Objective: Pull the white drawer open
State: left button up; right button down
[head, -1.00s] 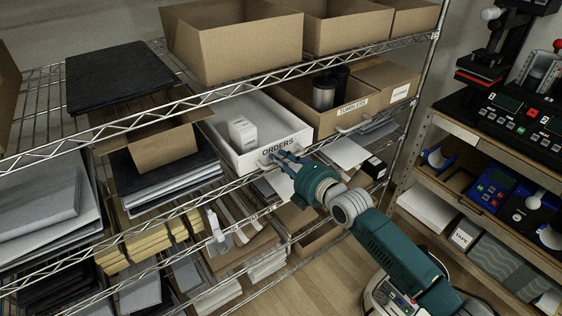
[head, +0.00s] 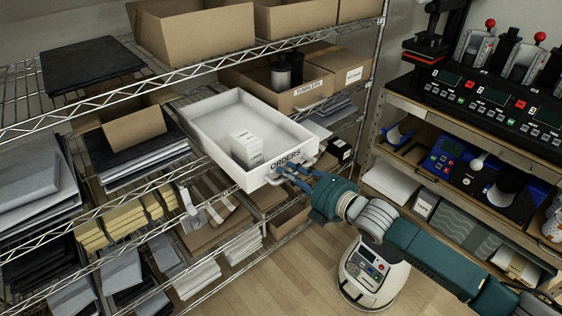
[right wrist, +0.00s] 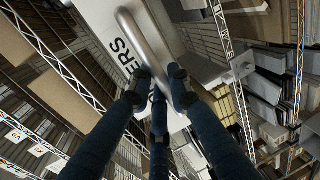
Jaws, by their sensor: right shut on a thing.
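The white drawer (head: 214,112), labelled ORDERS, sticks out from the middle level of the wire shelf in the head view, with a small stack of white boxes (head: 246,146) inside. Its metal handle (right wrist: 146,42) runs across the front panel in the right wrist view. My right gripper (head: 297,174) is at the drawer's front and is shut on this handle. The right wrist view shows its blue fingers (right wrist: 158,88) around the handle's lower part. My left gripper is not in view.
A cardboard bin labelled TUMBLERS (head: 307,94) stands right of the drawer on the same shelf. Stacked papers and dark folders (head: 140,157) lie to the left. A bench with heat-press machines (head: 500,103) is at the right. Wooden floor (head: 285,268) lies open below.

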jog(key=shift+s+d+f, duration=0.1)
jog(key=shift+s+d, duration=0.3)
jog(key=shift+s, duration=0.2)
jog(key=shift+s+d, duration=0.4)
jog(key=shift+s, duration=0.2)
jog(key=c, duration=1.7)
grip_release()
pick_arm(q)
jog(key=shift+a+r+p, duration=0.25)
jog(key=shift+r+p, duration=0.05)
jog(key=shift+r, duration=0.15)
pick_arm(e)
jog(key=shift+o, duration=0.2)
jog(key=v, duration=1.2)
jog(key=shift+w, duration=0.1)
